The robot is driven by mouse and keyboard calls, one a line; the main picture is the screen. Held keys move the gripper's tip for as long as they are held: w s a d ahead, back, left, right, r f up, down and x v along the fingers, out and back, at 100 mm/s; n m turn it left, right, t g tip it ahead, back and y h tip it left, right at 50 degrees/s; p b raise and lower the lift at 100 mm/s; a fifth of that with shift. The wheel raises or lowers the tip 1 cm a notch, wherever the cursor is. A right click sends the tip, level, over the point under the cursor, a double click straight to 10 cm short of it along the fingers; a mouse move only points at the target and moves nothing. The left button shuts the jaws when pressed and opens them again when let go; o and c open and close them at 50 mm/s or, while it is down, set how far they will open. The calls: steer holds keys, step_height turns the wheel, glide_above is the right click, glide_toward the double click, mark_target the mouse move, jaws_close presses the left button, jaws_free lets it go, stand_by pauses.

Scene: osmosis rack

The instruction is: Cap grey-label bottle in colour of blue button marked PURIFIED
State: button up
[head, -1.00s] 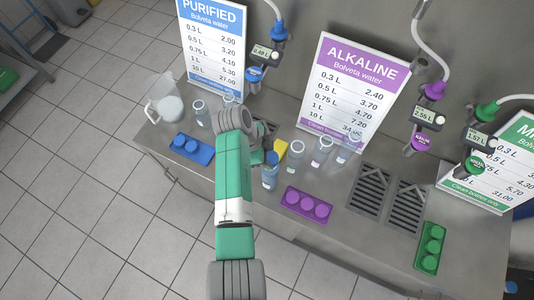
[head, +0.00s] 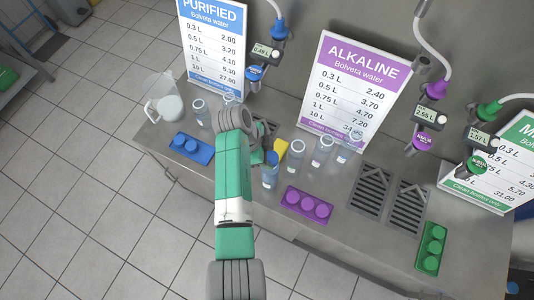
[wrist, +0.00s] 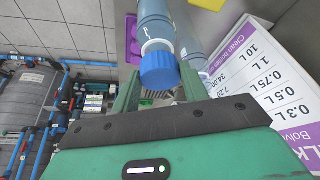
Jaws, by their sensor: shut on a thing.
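A blue cap (wrist: 160,70) sits between the fingers of my gripper (wrist: 158,88) in the wrist view, and the gripper is shut on it. The cap is in line with the neck of a bluish, filled bottle (wrist: 155,15); a pale ring shows at the neck, and I cannot tell whether the cap is seated. In the head view this bottle (head: 270,177) stands near the counter's front edge with the blue cap (head: 271,158) at its top. Its label colour is not clear. The blue PURIFIED button (head: 255,73) is on the left dispenser.
A blue cap tray (head: 200,157) lies at the left, a purple cap tray (head: 290,204) to the right of the bottle, a green one (head: 422,262) at far right. Several clear bottles (head: 322,152), a jug (head: 170,105) and a yellow item (head: 281,149) stand close by.

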steer(key=shift+f+b, duration=0.5)
steer(key=shift+r, duration=0.1)
steer(key=o, duration=0.3)
steer(key=c, duration=0.3)
steer(key=shift+f+b, duration=0.3)
steer(key=shift+f, duration=0.2)
stand_by(0.6)
steer(key=shift+r, duration=0.1)
